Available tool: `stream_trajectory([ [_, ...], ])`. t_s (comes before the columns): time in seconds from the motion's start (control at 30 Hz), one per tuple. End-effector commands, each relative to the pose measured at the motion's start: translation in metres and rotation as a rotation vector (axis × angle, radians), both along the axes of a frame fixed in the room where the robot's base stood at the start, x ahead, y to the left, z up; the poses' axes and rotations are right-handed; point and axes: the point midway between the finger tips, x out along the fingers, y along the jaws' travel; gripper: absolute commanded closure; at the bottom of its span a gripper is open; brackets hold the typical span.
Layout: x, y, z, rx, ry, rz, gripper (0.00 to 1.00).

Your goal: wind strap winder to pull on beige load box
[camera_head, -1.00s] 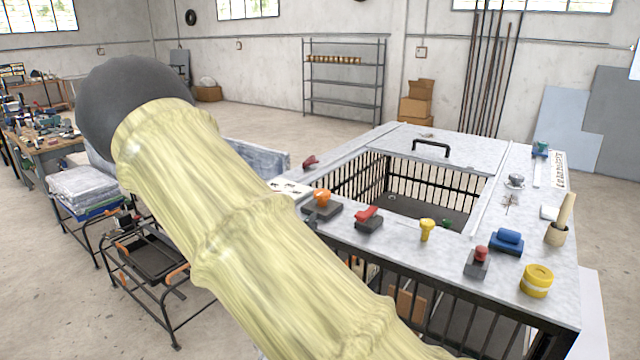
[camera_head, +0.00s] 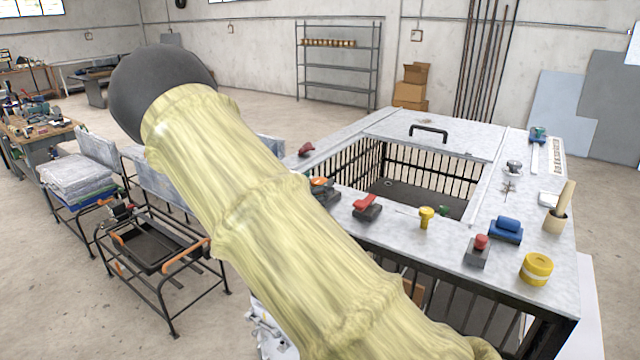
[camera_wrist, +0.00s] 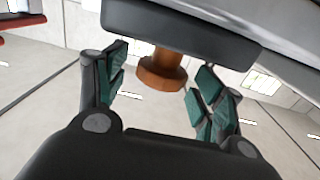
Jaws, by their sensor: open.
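An orange knob (camera_head: 319,183) on a dark block sits at the near left of the grey bench top, partly behind my arm. In the wrist view an orange-brown knob (camera_wrist: 160,72) under a dark block (camera_wrist: 180,25) shows between my gripper's teal-padded fingers. My gripper (camera_wrist: 162,88) is open, with a visible gap on both sides of the knob. In the head view my arm's pale yellow sleeve hides the gripper. I cannot tell which fitting is the strap winder. I cannot clearly make out the beige load box; a brown patch (camera_head: 414,291) shows below the bench top.
The bench top (camera_head: 455,240) also carries a red-handled fitting (camera_head: 366,206), a yellow knob (camera_head: 426,217), a red button (camera_head: 481,243), a blue block (camera_head: 507,229) and a yellow roll (camera_head: 536,268). A barred opening lies in its middle. A black frame stand (camera_head: 160,255) is left of my arm.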

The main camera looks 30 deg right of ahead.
Motion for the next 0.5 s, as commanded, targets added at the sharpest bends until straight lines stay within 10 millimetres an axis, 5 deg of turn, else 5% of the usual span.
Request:
stream_trajectory([
  [0.4, 0.0059, 0.0004, -0.0004, 0.001, 0.001, 0.010, 0.32],
  [0.5, 0.0057, 0.0003, -0.0004, 0.001, 0.001, 0.010, 0.46],
])
